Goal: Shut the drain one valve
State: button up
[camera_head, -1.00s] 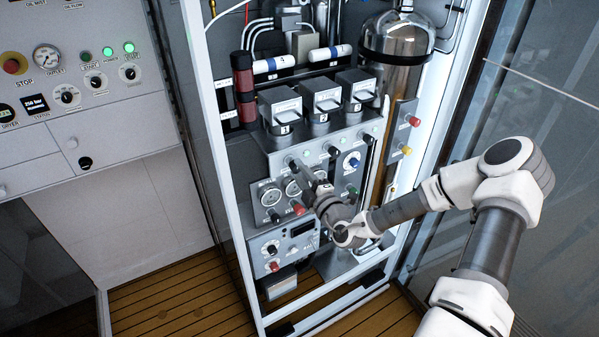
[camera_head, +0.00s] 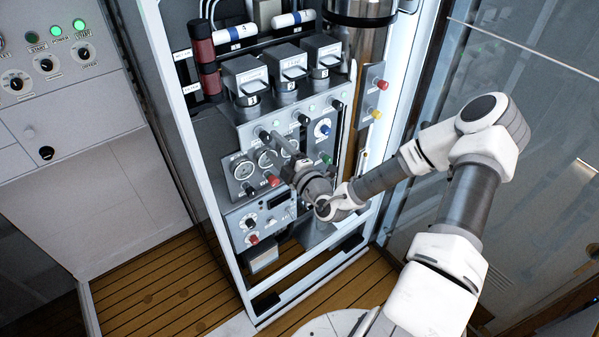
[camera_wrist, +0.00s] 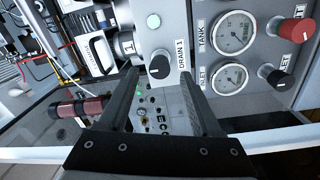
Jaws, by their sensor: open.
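The drain one valve is a small dark round knob (camera_wrist: 160,65) on the grey panel, beside the printed label DRAIN 1 (camera_wrist: 181,55) in the wrist view. In the head view I take it to be the dark knob (camera_head: 263,134) at the panel's upper left. My gripper (camera_wrist: 160,80) is open and empty. In the wrist view its two dark fingers lie to either side of the knob; I cannot tell whether they touch it. My gripper also shows in the head view (camera_head: 281,147), close to the panel. The knob's setting is too small to read.
Gauges (camera_wrist: 234,33), a red knob (camera_wrist: 294,31) and a black knob (camera_wrist: 275,77) sit close to the right in the wrist view. A green lamp (camera_wrist: 153,20) is beside the valve. Boxy valve heads (camera_head: 245,80) stick out above the panel. The cabinet frame (camera_head: 190,160) borders it.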

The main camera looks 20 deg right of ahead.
jog(key=v, duration=1.5)
jog(key=shift+w, duration=0.1)
